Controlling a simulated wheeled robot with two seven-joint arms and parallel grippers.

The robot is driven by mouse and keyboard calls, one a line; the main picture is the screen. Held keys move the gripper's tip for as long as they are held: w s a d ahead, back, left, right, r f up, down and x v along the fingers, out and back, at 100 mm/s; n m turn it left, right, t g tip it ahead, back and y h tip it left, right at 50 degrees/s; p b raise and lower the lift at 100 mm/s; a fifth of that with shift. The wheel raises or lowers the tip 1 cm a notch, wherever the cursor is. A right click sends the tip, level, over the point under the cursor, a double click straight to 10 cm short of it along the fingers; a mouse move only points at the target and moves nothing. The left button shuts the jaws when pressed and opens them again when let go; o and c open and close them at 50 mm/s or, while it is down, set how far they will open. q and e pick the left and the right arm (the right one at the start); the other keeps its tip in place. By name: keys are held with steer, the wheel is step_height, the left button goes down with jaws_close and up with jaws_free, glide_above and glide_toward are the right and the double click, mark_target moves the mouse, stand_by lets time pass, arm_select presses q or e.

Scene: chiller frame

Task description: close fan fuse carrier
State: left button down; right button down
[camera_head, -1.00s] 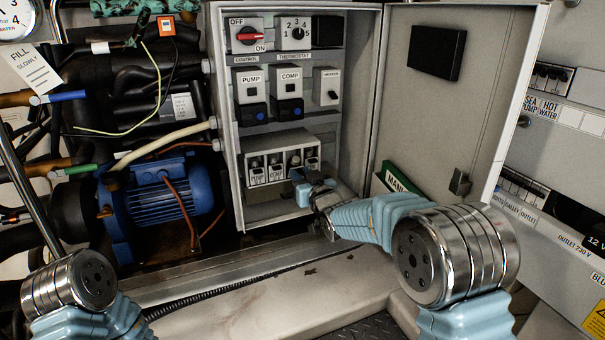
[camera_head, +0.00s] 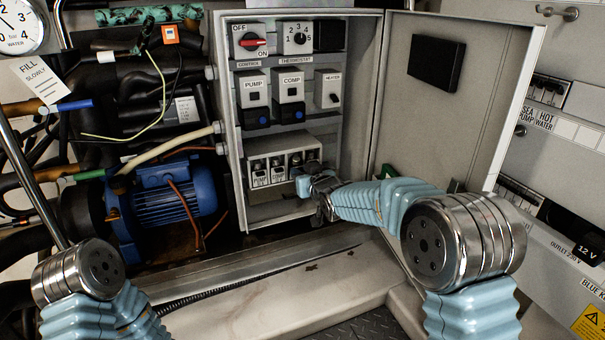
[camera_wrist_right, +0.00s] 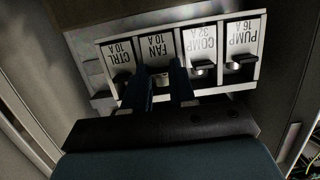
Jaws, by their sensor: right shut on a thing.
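The fan fuse carrier (camera_wrist_right: 157,47) is labelled FAN 10 A and appears upside down in the right wrist view. It sits in the white fuse row between CTRL (camera_wrist_right: 122,58) and COMP (camera_wrist_right: 199,45). My right gripper (camera_wrist_right: 162,74) has its two dark fingers at the lower end of the fan carrier, shut on it. The fingers hide part of its handle, and I cannot tell how far it is tilted. In the head view my right gripper (camera_head: 301,184) is at the right end of the fuse row (camera_head: 283,168). My left gripper is out of view.
The grey electrical box (camera_head: 230,135) surrounds the fuse row; its open door (camera_head: 450,120) stands right, behind my forearm. PUMP (camera_wrist_right: 240,42) is beyond COMP. Switches sit above. A blue motor (camera_head: 165,197) and hoses stand left.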

steer(key=c, duration=0.9)
jaws_free()
steer(key=b+v, duration=0.1)
steer(key=v, duration=1.2)
steer(key=shift+s+d+b, duration=0.1)
steer(key=shift+s+b, duration=0.25)
